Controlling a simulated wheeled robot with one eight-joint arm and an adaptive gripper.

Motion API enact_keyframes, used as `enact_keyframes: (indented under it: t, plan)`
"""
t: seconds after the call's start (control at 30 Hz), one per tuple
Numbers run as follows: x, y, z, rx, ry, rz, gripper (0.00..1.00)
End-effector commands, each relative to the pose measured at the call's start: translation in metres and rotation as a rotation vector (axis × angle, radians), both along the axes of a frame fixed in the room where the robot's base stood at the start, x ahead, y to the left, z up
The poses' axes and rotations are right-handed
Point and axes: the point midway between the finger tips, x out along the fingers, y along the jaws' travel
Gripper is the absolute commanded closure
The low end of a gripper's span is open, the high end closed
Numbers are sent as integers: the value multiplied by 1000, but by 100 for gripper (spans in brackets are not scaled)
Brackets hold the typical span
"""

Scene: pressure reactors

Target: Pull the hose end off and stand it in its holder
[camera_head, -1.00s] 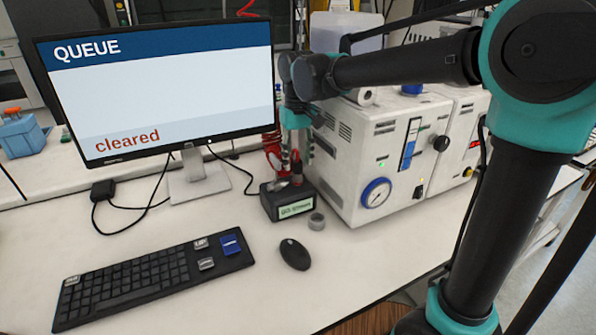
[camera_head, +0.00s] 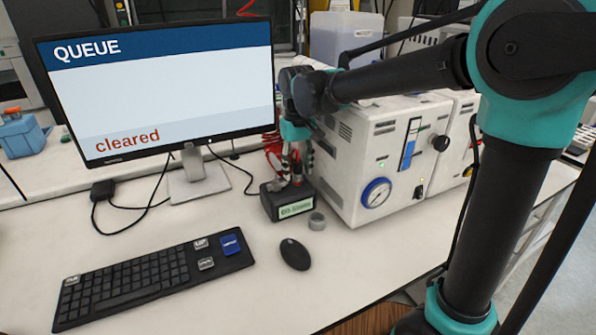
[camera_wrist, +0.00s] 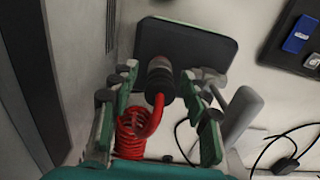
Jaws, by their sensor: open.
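The hose end (camera_wrist: 159,82) has a dark grip and a metal collar, with a red coiled hose (camera_wrist: 131,133) running from it. It stands upright in a dark block with a pale green label (camera_head: 296,208), on the bench in front of the white reactor unit. The block's dark top (camera_wrist: 200,47) also shows in the wrist view. My gripper (camera_wrist: 157,80) is open, with its green fingers on either side of the hose end. I cannot tell whether they touch it. In the head view my gripper (camera_head: 297,158) is just above the block and partly hides the hose end.
The white reactor unit (camera_head: 345,160) with a blue-rimmed gauge stands close on the right. A grey ring (camera_head: 317,221) lies beside the block. A monitor (camera_head: 160,90) reading "cleared" stands left, with a keyboard (camera_head: 155,275) and mouse (camera_head: 295,254) in front.

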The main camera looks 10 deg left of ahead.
Motion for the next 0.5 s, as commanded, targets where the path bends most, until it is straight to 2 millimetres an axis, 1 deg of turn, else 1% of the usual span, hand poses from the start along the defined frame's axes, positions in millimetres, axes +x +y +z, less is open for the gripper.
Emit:
enact_keyframes:
  t: [0.37, 0.4, 0.5]
  plan:
    - [0, 0, 0, 0, 0, 0, 53]
    - [0, 0, 0, 0, 0, 0, 55]
    - [0, 0, 0, 0, 0, 0, 67]
